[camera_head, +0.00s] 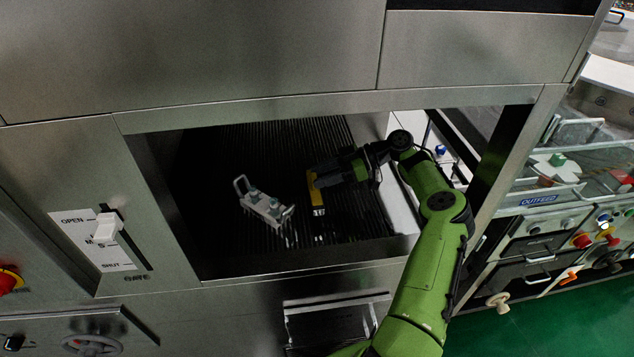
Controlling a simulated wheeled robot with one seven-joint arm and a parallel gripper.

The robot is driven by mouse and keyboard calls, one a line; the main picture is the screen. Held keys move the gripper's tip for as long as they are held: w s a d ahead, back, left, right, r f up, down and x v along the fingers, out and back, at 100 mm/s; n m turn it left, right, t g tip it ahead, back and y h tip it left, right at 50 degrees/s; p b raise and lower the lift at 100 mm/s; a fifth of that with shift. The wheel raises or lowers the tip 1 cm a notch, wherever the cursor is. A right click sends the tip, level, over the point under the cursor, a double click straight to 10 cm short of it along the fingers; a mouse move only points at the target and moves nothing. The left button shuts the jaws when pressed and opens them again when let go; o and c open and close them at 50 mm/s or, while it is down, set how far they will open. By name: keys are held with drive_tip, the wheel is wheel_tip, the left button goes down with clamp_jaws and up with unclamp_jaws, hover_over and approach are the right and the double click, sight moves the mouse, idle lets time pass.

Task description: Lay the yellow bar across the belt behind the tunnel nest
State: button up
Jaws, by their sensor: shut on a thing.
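The yellow bar (314,189) is held in the jaws of my gripper (322,180), inside the opening of the machine. It appears narrow and seen partly end-on; its lower end looks dark with a pale mark. The dark ribbed belt (350,222) runs under it. A light grey metal nest with two handles (263,207) sits on the belt to the left of the bar, apart from it. I cannot tell whether the bar touches the belt. My gripper comes in from the right and hides part of the belt behind it.
The opening has a steel front edge (300,268) and right post (505,165). A gate lever (106,228) marked OPEN and SHUT is on the left panel. A pale side wall (401,205) bounds the belt on the right. An OUTFEED panel (539,200) stands further right.

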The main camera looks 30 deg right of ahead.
drive_tip(key=shift+f+b, duration=0.35)
drive_tip(key=shift+f, duration=1.8)
drive_tip(key=o, duration=1.1)
drive_tip(key=shift+r, duration=0.15)
drive_tip(key=v, duration=0.7)
drive_tip(key=shift+w, duration=0.15)
drive_tip(key=shift+d+r, duration=0.1)
drive_tip(key=shift+d, duration=0.15)
